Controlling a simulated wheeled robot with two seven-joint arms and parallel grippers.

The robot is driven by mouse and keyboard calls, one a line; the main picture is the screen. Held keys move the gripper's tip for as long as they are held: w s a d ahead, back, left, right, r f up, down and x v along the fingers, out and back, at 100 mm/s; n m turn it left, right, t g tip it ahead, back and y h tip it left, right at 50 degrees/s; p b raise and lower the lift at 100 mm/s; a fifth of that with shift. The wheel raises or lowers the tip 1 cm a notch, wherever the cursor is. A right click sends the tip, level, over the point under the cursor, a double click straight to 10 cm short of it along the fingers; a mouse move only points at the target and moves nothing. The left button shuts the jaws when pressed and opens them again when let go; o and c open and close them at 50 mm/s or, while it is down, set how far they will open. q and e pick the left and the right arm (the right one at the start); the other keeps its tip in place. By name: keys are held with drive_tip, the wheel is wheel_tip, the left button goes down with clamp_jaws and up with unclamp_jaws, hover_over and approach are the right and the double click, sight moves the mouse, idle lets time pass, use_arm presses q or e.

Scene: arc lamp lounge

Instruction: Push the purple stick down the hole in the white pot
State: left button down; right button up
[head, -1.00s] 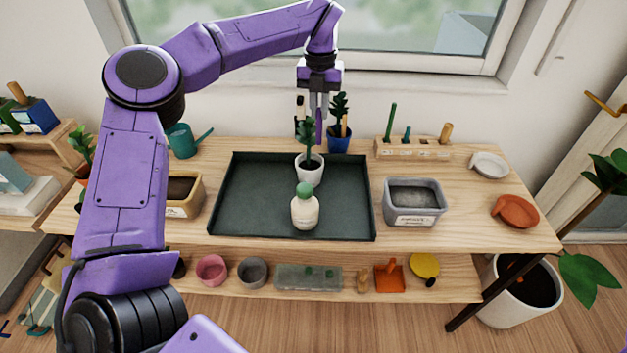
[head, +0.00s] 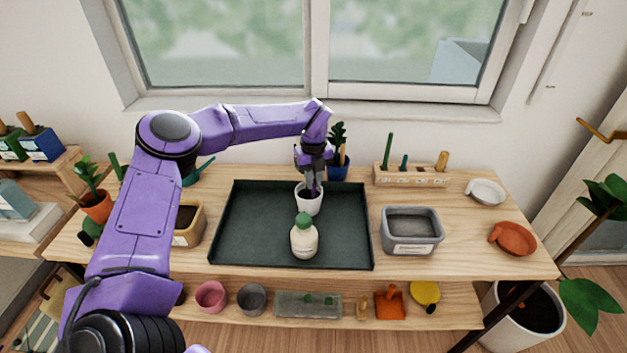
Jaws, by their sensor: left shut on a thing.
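The white pot (head: 308,206) stands upright on the dark green tray (head: 345,240), toward its back middle. My left gripper (head: 311,188) is directly above the pot, pointing down, with its fingertips close to the pot's rim. It is shut on the purple stick (head: 312,185), of which only a little shows between and below the fingers. The stick's lower end is at or in the pot's mouth; I cannot tell how deep. The hole and the plant in the pot are mostly hidden by the gripper. My right gripper is not in view.
A cream bottle with a green cap (head: 304,243) stands just in front of the pot. A blue pot with a plant (head: 339,170) is behind the tray. A grey tub (head: 411,235) is at right, a tan tub (head: 188,235) at left. The tray's right part is bare.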

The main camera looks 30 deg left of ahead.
use_arm(q)
drive_tip(key=shift+f, duration=0.95)
drive_tip(key=c, duration=1.1)
unclamp_jaws()
drive_tip(key=shift+r, duration=0.55)
wheel_tip(320, 180, up, 11)
drive_tip(key=b, duration=0.2)
drive_tip(key=shift+r, duration=0.15)
